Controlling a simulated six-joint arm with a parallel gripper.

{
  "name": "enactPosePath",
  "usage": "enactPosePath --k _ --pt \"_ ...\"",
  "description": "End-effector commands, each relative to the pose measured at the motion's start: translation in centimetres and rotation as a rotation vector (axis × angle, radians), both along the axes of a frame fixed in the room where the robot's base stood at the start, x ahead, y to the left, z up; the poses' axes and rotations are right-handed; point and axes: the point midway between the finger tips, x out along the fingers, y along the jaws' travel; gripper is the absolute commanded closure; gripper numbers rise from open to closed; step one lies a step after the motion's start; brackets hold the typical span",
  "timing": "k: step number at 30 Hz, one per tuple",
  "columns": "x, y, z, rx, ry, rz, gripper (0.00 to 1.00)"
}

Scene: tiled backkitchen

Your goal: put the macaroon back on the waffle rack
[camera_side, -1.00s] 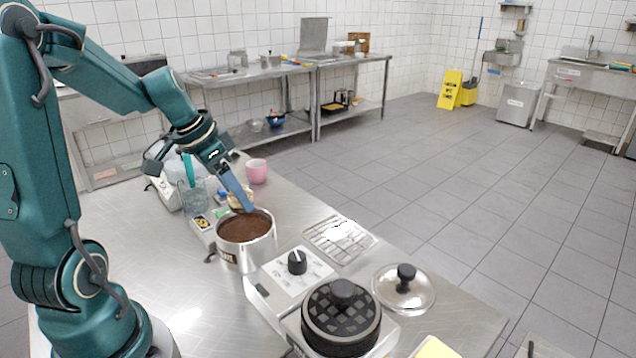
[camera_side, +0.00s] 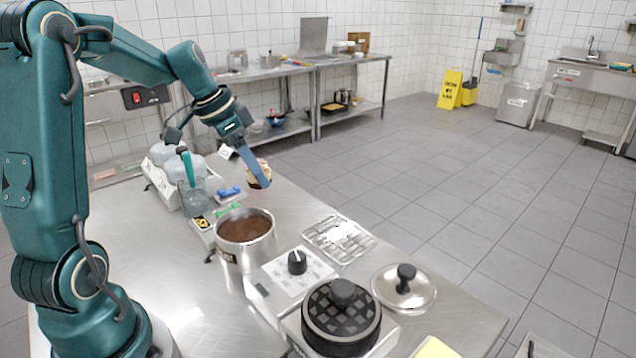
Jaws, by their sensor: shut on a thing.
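My gripper (camera_side: 256,180) is shut on the macaroon (camera_side: 260,172), a small tan piece with a darker part. It is held in the air behind and slightly right of the pot, and the blue fingers partly hide it. The waffle rack (camera_side: 340,239) is a wire rack lying flat on the steel table, right of the pot and nearer the camera than my gripper. My gripper is apart from the rack, up and to its left. No separate item on the rack can be made out in the glare.
A steel pot of brown liquid (camera_side: 245,233) stands between my arm and the rack. A control box with a knob (camera_side: 297,262), a round waffle iron (camera_side: 341,315) and a glass lid (camera_side: 404,287) sit near the rack. Bottles and small items stand behind the pot.

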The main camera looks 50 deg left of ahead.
Motion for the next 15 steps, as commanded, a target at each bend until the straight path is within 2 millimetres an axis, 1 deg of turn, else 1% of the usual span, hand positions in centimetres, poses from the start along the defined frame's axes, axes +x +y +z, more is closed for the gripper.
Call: enactPosePath --k 1,6,11,15 --pt "0.9 0.0 0.1 0.001 0.0 -0.031 0.99" --pt "3.2 -0.1 0.3 0.006 0.004 -0.114 0.99" --pt "4.5 -0.5 -0.3 0.007 0.009 -0.154 0.99" --pt "5.3 -1.9 -1.6 -0.004 0.022 -0.167 0.99"
